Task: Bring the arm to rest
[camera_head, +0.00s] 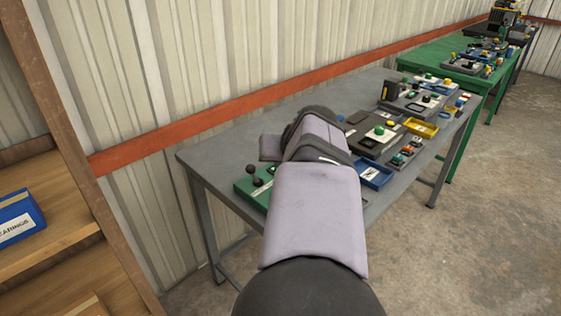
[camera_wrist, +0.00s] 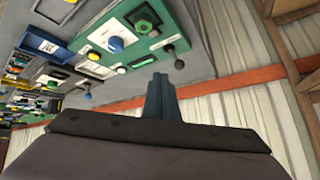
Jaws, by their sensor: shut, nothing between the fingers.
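My gripper (camera_wrist: 160,88) shows in the wrist view as two dark blue-grey fingers pressed together, with nothing between them. My gripper cannot be made out there, hidden by my arm links. The green panel (camera_head: 246,188) shows in the head view at the left of my arm, partly covered.
Control boxes (camera_head: 378,135), a blue tray (camera_head: 385,176) and a yellow tray (camera_head: 424,128) crowd the table right of my arm. A wooden shelf (camera_head: 60,262) with a blue box (camera_head: 18,220) stands at left. The corrugated wall (camera_head: 240,50) runs behind. The table's left end is bare.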

